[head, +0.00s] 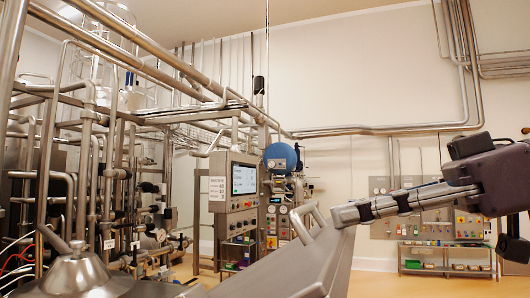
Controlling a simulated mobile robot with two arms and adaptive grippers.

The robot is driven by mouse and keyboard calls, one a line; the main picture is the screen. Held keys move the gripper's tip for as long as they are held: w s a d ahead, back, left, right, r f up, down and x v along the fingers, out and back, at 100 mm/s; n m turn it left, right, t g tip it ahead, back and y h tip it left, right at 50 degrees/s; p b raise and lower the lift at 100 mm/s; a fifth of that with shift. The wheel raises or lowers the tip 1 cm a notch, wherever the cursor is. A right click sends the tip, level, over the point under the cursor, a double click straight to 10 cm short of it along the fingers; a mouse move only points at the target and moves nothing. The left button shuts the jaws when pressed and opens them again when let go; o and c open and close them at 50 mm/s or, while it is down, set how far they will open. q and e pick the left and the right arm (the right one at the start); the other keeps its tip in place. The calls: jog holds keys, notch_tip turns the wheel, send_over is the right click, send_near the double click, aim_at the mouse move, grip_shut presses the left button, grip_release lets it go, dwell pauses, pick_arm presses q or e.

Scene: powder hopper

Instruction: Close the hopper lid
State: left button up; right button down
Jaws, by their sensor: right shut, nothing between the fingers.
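The hopper lid (285,268) is a flat brushed-steel panel at the bottom centre of the head view. It stands tilted, rising to a raised corner on the right. A bent steel bar handle (318,214) is on its upper part. My right gripper (342,214) comes in from the right with its fingers together and empty. Its fingertips are at the lid's raised corner, just right of the handle; I cannot tell whether they touch the lid. The hopper's opening and the lid's lower edge are out of view. My left gripper is not in view.
A steel cone-shaped cover (76,270) is at the bottom left. Behind are dense steel pipes (100,150), a control panel with a screen (234,182) and a blue round vessel (281,156). A low shelf (447,260) stands by the far wall. Open floor shows at the right.

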jog(key=s+d+f+b, duration=0.1)
jog(key=d+f+b, duration=0.1)
jog(key=f+b, duration=0.2)
jog(key=d+f+y+b, duration=0.1)
jog(key=d+f+b, duration=0.2)
jog(key=f, duration=0.4)
jog(key=shift+s+d+b, duration=0.3)
jog(key=shift+s+b, duration=0.05)
jog(key=shift+b, duration=0.55)
jog(key=shift+r, duration=0.1)
